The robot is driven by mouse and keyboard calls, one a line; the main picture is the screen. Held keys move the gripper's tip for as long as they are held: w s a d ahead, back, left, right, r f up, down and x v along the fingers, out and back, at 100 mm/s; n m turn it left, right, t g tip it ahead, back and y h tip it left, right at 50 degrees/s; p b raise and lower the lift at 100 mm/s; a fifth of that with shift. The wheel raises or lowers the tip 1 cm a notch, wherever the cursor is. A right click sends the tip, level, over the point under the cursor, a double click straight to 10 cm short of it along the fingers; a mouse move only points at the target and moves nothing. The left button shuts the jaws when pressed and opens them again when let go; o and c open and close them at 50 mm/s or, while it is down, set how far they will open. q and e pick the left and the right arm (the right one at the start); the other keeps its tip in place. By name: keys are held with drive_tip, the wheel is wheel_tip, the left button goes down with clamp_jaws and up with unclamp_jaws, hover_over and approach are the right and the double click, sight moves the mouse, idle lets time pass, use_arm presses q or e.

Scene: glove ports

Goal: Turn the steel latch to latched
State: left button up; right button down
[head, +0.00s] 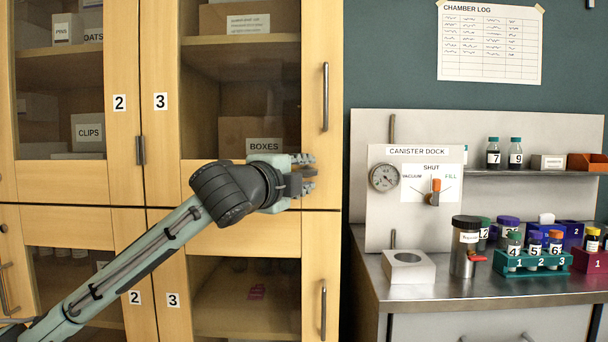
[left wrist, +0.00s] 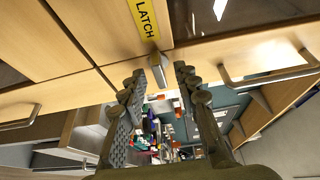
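My left gripper (head: 306,173) reaches in from the left in the head view, beside the right edge of the wooden cabinet where the upper and lower doors meet. In the left wrist view its two fingers (left wrist: 160,80) are spread open. A short steel piece, the latch (left wrist: 158,68), stands out from the wood beside a yellow label (left wrist: 143,18) reading LATCH. It appears between the fingertips, with a gap at each side; I cannot tell whether they touch. I cannot make out the latch in the head view. My right gripper is not in view.
Door handles (head: 325,97) (head: 323,310) stand out above and below my left gripper. At the right is a steel counter (head: 420,292) with the canister dock panel (head: 385,225), a dark-lidded canister (head: 465,250) and racks of vials (head: 530,265).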

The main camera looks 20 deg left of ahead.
use_arm(q)
drive_tip(key=s+a, duration=0.1)
drive_tip(key=s, duration=1.1)
drive_tip(key=shift+a, duration=0.15)
